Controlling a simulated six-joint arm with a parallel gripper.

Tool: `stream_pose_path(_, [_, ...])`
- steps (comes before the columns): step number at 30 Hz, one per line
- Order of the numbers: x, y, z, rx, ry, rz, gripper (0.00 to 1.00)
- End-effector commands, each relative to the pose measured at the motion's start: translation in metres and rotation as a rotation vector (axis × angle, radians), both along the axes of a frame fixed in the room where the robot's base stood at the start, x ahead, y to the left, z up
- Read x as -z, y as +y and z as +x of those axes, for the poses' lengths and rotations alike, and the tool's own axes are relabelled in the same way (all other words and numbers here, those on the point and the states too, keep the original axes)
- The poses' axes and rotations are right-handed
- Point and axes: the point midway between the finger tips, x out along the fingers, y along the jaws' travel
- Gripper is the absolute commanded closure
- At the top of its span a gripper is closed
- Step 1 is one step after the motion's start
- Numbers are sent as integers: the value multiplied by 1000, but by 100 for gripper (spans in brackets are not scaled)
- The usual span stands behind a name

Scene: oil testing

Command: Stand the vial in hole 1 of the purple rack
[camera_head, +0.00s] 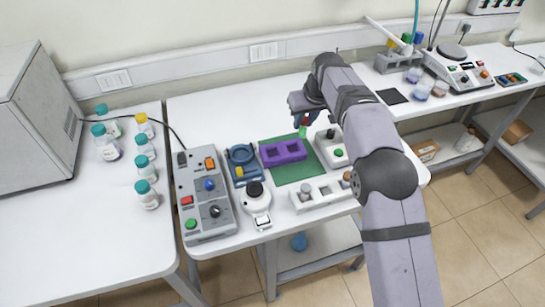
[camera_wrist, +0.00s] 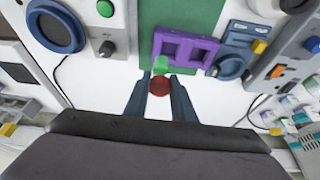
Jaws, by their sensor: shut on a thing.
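The vial has a red cap (camera_wrist: 160,86) and a green body (camera_wrist: 160,65); its green part also shows in the head view (camera_head: 303,131). My gripper (camera_wrist: 160,88) is shut on the vial near its cap, with a blue finger on each side. The purple rack (camera_head: 283,152) lies on a green mat (camera_head: 292,173) and shows two square holes in the wrist view (camera_wrist: 187,50). Both holes look empty. The vial is outside the holes, near the rack's far right end in the head view. I cannot tell its exact height, nor which hole is number 1.
A blue device (camera_head: 241,161) stands left of the rack. A white device with a green button (camera_head: 332,148) stands close on the right. A white block with round parts (camera_head: 320,192) is in front. A control box (camera_head: 205,197) is farther left. The table behind the rack is clear.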

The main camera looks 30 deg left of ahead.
Motion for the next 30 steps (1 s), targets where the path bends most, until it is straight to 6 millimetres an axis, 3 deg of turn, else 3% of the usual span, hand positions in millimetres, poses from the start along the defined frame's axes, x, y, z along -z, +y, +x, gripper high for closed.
stream_pose_path(1, [0,17,-6,-33,-1,2,99])
stream_pose_path(6, [-3,53,-24,-113,-2,2,99])
stream_pose_path(12, [-6,76,-39,-166,-4,3,99])
stream_pose_path(21, [-2,82,-43,-182,-1,1,99])
stream_pose_path(30, [34,81,-43,-180,1,1,99])
